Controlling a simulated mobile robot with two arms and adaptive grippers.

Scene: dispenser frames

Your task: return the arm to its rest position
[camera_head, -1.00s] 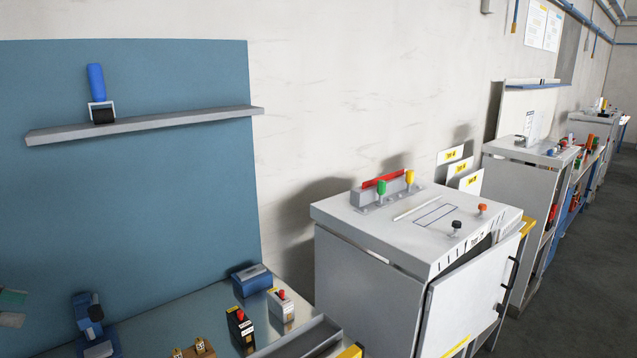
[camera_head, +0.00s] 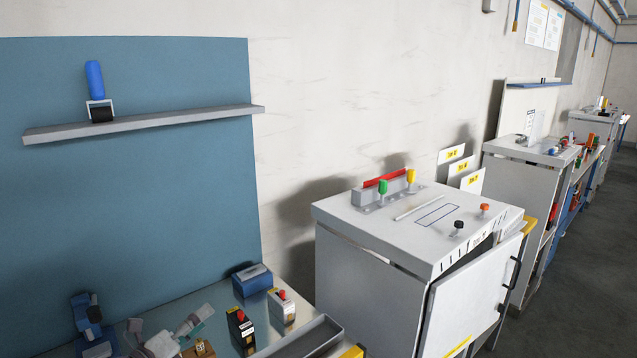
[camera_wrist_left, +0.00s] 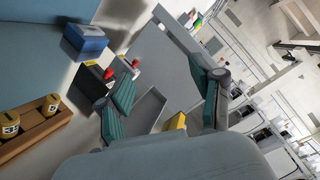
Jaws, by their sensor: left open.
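My left gripper (camera_head: 168,324) shows at the lower left of the head view, over the bench. Its two fingers are spread apart with nothing between them. In the left wrist view the gripper (camera_wrist_left: 163,92) has its teal finger pads wide apart, with the grey tray and bench top beyond them. My right gripper is in neither view.
A grey shelf (camera_head: 180,121) holds a blue-handled roller (camera_head: 96,85). A grey cabinet (camera_head: 355,270) stands right.

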